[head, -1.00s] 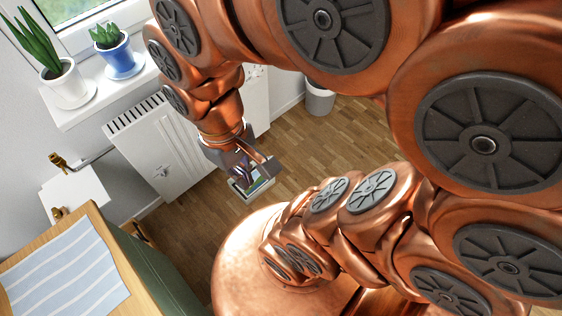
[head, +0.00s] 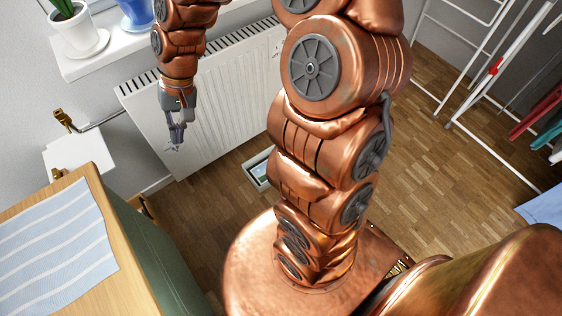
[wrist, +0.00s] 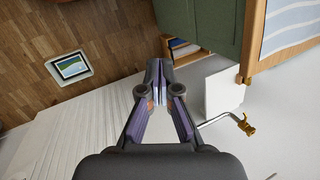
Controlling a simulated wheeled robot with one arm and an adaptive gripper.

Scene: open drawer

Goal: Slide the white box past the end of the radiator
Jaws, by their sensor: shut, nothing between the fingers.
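A shallow white box (head: 252,172) lies on the wood floor by the foot of the radiator (head: 225,95), partly hidden behind my arm. A coloured picture shows inside its rim, and the whole box shows in the wrist view (wrist: 53,78). A second white, box-like thing (head: 95,150) is beside the radiator's left end, below a brass valve; it also shows in the wrist view (wrist: 224,92). My gripper (head: 174,147) is shut and empty, pointing down in front of the radiator's left part, apart from both white things.
A green cabinet with a wooden top (head: 100,255) and striped cloth stands at lower left; an open drawer (wrist: 185,48) holds blue items. Potted plants line the sill. A white drying rack (head: 480,75) stands right. Floor between cabinet and floor box is clear.

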